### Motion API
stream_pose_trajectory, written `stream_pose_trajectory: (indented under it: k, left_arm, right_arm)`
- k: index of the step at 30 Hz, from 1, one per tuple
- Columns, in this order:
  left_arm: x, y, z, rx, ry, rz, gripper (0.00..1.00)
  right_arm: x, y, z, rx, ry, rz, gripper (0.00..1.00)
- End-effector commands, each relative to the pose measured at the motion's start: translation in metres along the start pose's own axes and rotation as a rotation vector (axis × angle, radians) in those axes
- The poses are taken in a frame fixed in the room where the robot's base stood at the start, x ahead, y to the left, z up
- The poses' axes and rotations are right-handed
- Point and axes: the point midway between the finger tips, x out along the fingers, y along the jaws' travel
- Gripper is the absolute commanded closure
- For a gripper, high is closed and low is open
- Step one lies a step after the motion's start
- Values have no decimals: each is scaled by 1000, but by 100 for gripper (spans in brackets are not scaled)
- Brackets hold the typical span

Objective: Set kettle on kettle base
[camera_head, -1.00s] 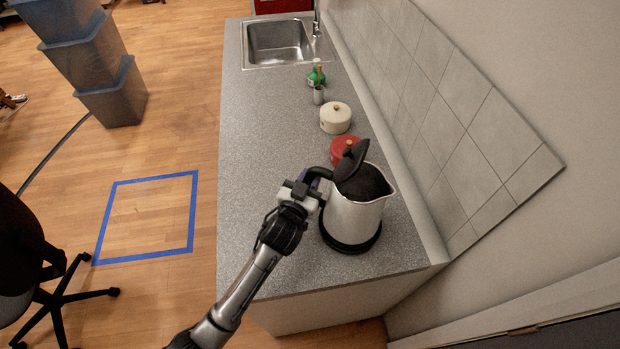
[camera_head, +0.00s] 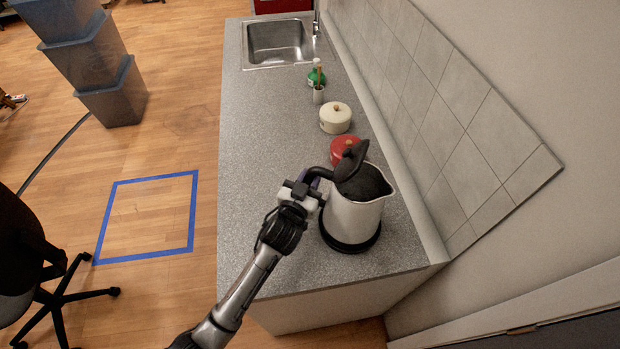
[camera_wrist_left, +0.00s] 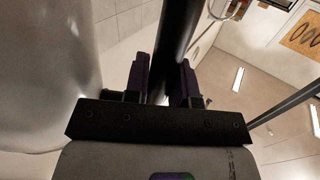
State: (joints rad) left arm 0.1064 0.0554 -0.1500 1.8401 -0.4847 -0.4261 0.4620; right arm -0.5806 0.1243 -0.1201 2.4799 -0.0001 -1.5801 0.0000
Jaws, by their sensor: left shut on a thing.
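The kettle (camera_head: 352,220) is silver with a black handle and a black lid (camera_head: 352,162) that stands raised. It is upright at the near end of the grey counter. The black kettle base (camera_head: 350,247) shows as a dark disc under it; I cannot tell whether the kettle rests fully on it. My left gripper (camera_head: 309,186) is at the kettle's left side, shut on its handle. In the left wrist view the dark handle (camera_wrist_left: 176,40) runs between the two purple-lined fingers, and the blurred kettle body (camera_wrist_left: 45,70) fills the left. My right gripper is not in view.
A red pot (camera_head: 343,148), a cream pot (camera_head: 335,118), a utensil cup (camera_head: 318,95) and a green bottle (camera_head: 316,76) stand behind the kettle. The sink (camera_head: 278,43) is at the far end. A tiled wall (camera_head: 465,125) borders the right. The counter's left side is clear.

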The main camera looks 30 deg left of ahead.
Motion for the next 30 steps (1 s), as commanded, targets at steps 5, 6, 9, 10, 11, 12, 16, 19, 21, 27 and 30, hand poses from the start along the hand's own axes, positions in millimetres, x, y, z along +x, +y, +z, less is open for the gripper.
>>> stream_pose_trajectory:
  k: [5, 6, 9, 10, 11, 12, 16, 19, 21, 27, 30]
  left_arm:
    - [0, 0, -4, -7, 7, 1, 100]
    - [0, 0, -4, -7, 7, 1, 100]
    - [0, 0, -4, -7, 7, 1, 100]
    - [0, 0, -4, -6, 7, 1, 100]
    - [0, 0, -4, -6, 7, 1, 100]
    - [0, 0, -4, -6, 8, 1, 100]
    - [0, 0, -4, -6, 8, 1, 100]
    - [0, 0, -4, -6, 8, 1, 100]
    - [0, 0, -3, -6, 8, 1, 100]
    - [0, 0, -1, -6, 8, 1, 100]
    - [0, 0, 1, -6, 8, 1, 100]
  right_arm:
    - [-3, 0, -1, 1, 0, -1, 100]
    - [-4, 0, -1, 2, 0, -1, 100]
    - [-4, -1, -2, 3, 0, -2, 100]
    - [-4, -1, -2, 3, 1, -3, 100]
    - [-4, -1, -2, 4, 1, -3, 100]
    - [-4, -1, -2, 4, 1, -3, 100]
    - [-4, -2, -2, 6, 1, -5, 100]
    - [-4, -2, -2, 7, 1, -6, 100]
    - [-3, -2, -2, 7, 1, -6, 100]
    - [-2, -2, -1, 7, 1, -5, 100]
    - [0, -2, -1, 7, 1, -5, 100]
